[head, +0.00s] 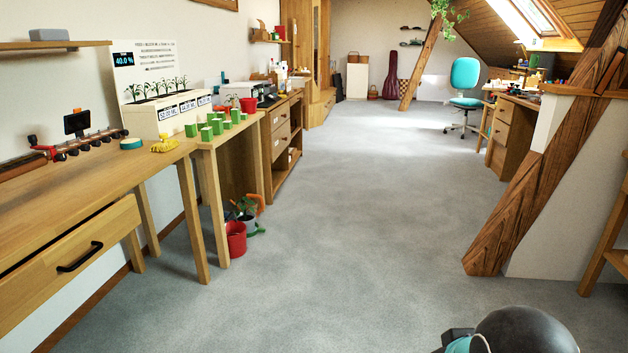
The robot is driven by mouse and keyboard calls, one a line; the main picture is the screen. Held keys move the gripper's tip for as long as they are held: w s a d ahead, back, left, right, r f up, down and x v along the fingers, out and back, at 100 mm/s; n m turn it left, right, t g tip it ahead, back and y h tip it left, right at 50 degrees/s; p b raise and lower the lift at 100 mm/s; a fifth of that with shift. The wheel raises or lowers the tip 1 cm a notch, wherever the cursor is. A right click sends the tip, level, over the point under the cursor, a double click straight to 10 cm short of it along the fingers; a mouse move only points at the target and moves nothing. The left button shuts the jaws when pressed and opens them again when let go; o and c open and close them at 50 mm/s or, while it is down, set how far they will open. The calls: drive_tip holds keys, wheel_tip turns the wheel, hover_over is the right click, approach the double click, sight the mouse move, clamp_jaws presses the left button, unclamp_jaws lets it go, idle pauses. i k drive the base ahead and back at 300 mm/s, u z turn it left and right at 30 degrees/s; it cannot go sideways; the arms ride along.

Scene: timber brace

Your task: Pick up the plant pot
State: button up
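A red bucket-like pot (236,238) stands on the floor beside the leg of the left-hand table. A smaller red pot (249,105) stands up on the furniture along the left wall. I cannot tell which of these is the plant pot meant. Part of my arm, dark and rounded with a teal piece, shows at the bottom right. My gripper's fingers are not in view.
A wooden desk with a drawer (75,245) and a table with green boxes (217,127) line the left wall. A slanted timber brace (535,185) stands on the right. A teal chair (464,80) is far back. The grey floor between (360,200) is clear.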

sight(249, 218)
drive_tip(key=u, duration=0.05)
drive_tip(key=i, duration=1.85)
drive_tip(key=u, duration=0.85)
drive_tip(key=i, duration=1.45)
drive_tip(key=u, duration=0.55)
